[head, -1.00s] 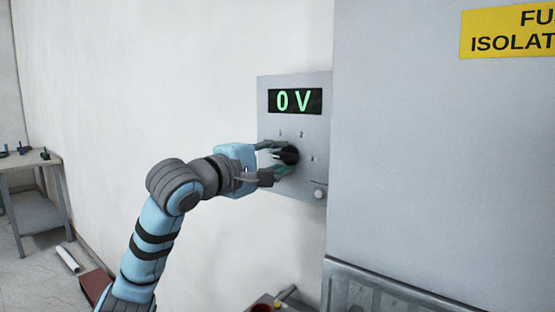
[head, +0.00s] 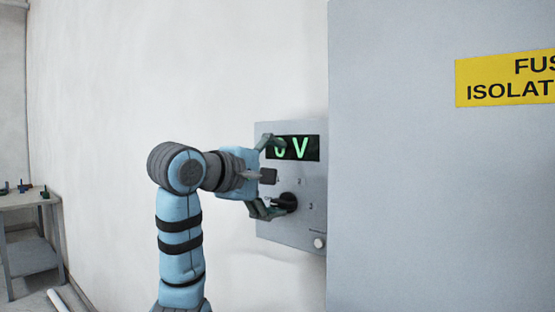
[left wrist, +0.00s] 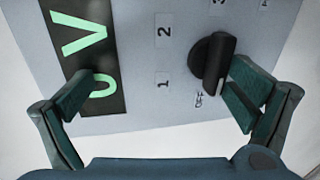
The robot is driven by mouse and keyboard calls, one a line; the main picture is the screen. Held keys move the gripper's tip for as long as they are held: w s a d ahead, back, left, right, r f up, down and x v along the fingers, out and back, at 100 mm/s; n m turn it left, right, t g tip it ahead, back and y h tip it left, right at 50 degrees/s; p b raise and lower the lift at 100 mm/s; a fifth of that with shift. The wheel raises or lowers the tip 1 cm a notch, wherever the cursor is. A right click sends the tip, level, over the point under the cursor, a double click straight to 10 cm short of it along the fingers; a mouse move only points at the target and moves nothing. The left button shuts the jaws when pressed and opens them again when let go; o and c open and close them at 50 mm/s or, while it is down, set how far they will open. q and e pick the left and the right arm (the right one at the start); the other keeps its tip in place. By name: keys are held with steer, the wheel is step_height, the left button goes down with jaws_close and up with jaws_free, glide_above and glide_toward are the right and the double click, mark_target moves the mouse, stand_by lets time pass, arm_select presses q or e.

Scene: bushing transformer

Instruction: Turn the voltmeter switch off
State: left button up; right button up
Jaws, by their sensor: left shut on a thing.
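My right gripper is not in view.
The large grey cabinet (head: 420,200) with a yellow label (head: 505,78) fills the right side. A white wall (head: 170,90) is behind my arm. A small table (head: 32,205) with small items stands at the far left. A light knob (head: 319,243) is low on the panel.

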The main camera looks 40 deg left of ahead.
arm_select(q)
steer(key=shift+s+r, duration=0.4)
steer(key=shift+r, duration=0.1)
steer(key=shift+c, duration=0.3)
steer(key=shift+s+a+f+b, duration=0.15)
steer(key=shift+s+f+b, duration=0.1)
steer(key=shift+s+b, duration=0.3)
steer(key=shift+c, duration=0.9)
steer(key=s, duration=0.4)
steer(key=s+d+r+b, duration=0.1)
steer(key=shift+s, duration=0.4)
steer(key=c, duration=0.8)
steer(key=s+p, duration=0.2)
steer(key=s, duration=0.8)
steer(key=shift+s+f+p, duration=0.25)
steer(key=shift+s+p, duration=0.1)
steer(key=shift+p, duration=0.05)
steer(key=shift+d, duration=0.1)
